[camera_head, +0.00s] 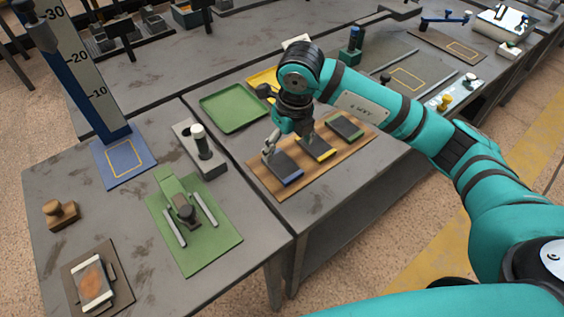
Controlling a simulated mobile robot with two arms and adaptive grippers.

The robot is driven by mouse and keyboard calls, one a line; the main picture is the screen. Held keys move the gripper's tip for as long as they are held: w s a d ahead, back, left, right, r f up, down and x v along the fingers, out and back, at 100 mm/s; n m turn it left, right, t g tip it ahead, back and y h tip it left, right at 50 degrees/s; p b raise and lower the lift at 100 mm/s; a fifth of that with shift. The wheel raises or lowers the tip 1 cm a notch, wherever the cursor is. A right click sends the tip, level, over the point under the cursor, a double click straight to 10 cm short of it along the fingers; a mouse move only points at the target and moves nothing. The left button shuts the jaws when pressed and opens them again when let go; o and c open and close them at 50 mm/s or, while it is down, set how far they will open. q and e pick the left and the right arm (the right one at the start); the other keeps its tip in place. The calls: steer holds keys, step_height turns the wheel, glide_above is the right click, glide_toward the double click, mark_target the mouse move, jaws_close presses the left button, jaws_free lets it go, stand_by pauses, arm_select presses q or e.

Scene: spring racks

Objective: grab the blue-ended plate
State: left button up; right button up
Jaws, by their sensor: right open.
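The blue-ended plate (288,170) is a dark flat plate with a blue strip on its near end. It lies leftmost on the brown wooden board (287,189). A yellow-ended plate (317,148) lies beside it in the middle, and a green-ended plate (346,126) lies at the right. My right gripper (268,151) is open above the far left end of the blue-ended plate. Whether its fingers touch the plate cannot be told. My left gripper is not in view.
A green tray (235,113) lies behind the board, and a yellow tray (263,80) is partly hidden by my right arm. A grey block with a dark cylinder (203,150) stands left. A green base with rails (190,222) lies on the near table. A tall blue scale (88,85) stands at the back left.

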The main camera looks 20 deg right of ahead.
mark_target(282, 164)
step_height(282, 164, down, 2)
steer(key=shift+w+a+f, duration=0.1)
steer(key=shift+w, duration=0.05)
steer(key=shift+f+p, duration=0.35)
steer(key=shift+p, duration=0.05)
steer(key=f, duration=0.1)
steer(key=f+p, duration=0.1)
steer(key=f, duration=0.1)
steer(key=shift+w+a+f, duration=0.15)
steer(key=shift+a+f, duration=0.05)
steer(key=shift+f, duration=0.45)
steer(key=c, duration=1.2)
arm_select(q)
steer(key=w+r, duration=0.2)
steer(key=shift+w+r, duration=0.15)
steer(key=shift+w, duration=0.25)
arm_select(e)
steer(key=shift+w+r, duration=0.1)
steer(key=shift+w, duration=0.05)
jaws_close()
steer(key=shift+r, duration=0.1)
